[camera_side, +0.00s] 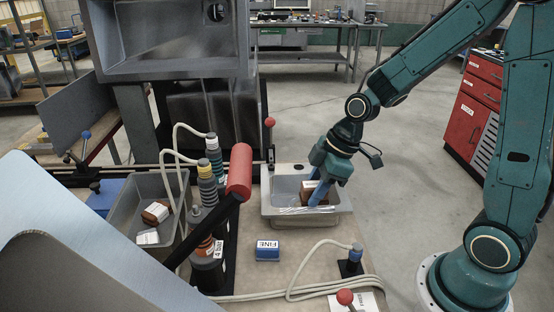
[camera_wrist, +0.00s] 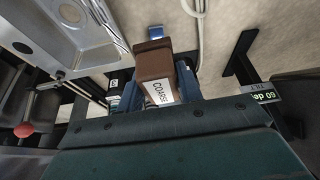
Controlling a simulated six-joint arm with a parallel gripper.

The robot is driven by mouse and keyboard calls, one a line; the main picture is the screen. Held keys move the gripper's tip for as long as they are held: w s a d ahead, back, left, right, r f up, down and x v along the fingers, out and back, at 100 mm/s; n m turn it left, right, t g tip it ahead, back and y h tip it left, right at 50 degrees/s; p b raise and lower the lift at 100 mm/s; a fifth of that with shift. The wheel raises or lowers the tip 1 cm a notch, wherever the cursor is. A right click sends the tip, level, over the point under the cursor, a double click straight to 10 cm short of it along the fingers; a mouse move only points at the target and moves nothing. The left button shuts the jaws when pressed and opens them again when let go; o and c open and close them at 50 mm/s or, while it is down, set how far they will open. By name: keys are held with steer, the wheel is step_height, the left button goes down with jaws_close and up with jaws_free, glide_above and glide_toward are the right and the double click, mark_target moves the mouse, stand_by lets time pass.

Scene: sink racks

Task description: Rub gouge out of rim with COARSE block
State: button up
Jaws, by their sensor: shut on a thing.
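My gripper (camera_side: 317,194) reaches down over the small grey sink (camera_side: 342,211) in the side view. Its blue fingers are shut on the brown COARSE block (camera_side: 307,188), whose white label shows. In the wrist view the COARSE block (camera_wrist: 153,62) sits between the blue fingers (camera_wrist: 160,88), label towards the camera. Pale streaks (camera_side: 303,210) show on the near rim of the sink, just below the block. I cannot tell whether the block touches the rim. The sink also shows at upper left in the wrist view (camera_wrist: 88,45).
The blue FINE block (camera_side: 267,250) lies on the bench in front of the sink. A grey bin (camera_side: 134,198) with a brown and a white block stands at left. A red-handled post (camera_side: 239,172), upright tools and a pale hose (camera_side: 300,290) are close by. A tilt sign (camera_wrist: 262,95) is at right.

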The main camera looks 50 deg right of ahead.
glide_above(273, 211)
steer(key=s+d, duration=0.1)
step_height(273, 211, down, 3)
steer(key=shift+d, duration=0.1)
steer(key=shift+f, duration=3.65)
steer(key=shift+s+d+f, duration=0.15)
steer(key=shift+s+f, duration=0.05)
steer(key=shift+f, duration=0.15)
steer(key=shift+s+d, duration=2.6)
steer(key=shift+c, duration=0.4)
steer(key=shift+w+a, duration=2.8)
step_height(273, 211, up, 8)
steer(key=shift+s+r, duration=0.1)
